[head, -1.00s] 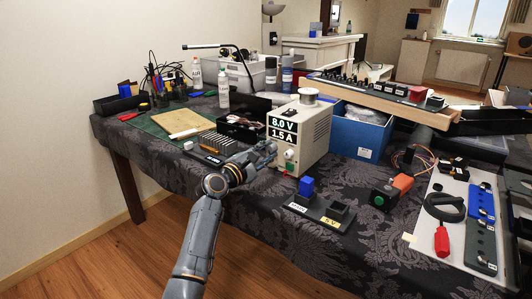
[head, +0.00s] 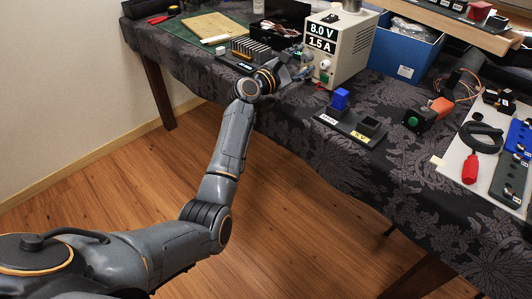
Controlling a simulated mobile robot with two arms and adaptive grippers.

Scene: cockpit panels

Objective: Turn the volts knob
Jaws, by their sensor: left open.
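The cream power supply (head: 349,50) stands on the table at top centre, and its display (head: 322,36) reads 8.0 V and 1.5 A. A pale knob (head: 325,64) is on its front below the display, with a green control (head: 323,78) under it. The knob labels are too small to read, so I cannot tell which is the volts knob. My left gripper (head: 305,65) is open, just left of the front face beside the pale knob. I cannot tell if it touches the knob. My right gripper is not in view.
A finned heat sink (head: 254,49) lies left of my gripper. A small stand with a blue block (head: 341,98) is in front of the supply. A blue bin (head: 404,54) is to its right. The patterned cloth in front is partly clear.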

